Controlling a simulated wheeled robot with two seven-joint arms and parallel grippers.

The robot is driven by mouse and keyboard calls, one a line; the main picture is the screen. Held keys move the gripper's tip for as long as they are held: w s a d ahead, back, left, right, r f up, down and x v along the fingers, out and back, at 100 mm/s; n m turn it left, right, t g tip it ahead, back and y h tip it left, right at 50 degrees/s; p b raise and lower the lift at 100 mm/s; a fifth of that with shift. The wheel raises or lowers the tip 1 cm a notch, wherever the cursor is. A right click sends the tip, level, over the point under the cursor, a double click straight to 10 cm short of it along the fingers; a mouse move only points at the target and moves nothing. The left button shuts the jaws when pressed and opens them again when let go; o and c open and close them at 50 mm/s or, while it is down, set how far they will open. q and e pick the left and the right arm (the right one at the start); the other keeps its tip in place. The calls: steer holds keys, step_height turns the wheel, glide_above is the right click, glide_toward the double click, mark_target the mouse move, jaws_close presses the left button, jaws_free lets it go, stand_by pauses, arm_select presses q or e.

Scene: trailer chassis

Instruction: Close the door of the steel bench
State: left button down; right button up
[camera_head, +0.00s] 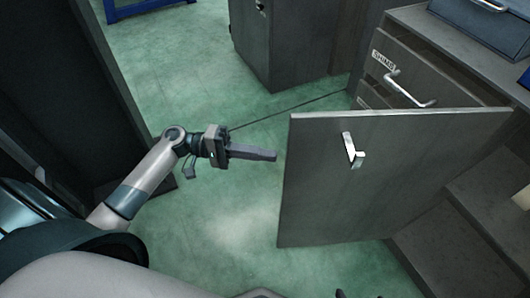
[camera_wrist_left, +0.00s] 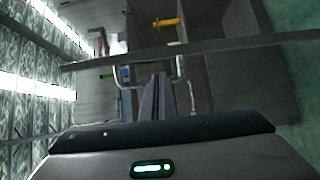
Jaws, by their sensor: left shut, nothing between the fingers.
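The grey door (camera_head: 385,190) of the steel bench (camera_head: 480,70) stands open, swung out from the bench front at the right of the head view. Its silver handle (camera_head: 352,150) is on the face turned to me. My left gripper (camera_head: 275,156) is shut and empty, its fingers pointing right at the door's free left edge. A small gap of floor shows between fingertips and door in the head view. The shut fingers also show in the left wrist view (camera_wrist_left: 160,98), below a long thin bar or edge. My right gripper cannot be made out.
A drawer with a silver handle (camera_head: 408,90) and a label is in the bench behind the door. A dark cabinet (camera_head: 285,45) stands at the back, and a tall dark panel (camera_head: 105,100) at the left. Green floor (camera_head: 225,215) is clear around my left gripper.

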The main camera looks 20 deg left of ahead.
mark_target(296, 160)
arm_select(q)
steer(key=x, duration=0.8)
steer(key=shift+p, duration=0.35)
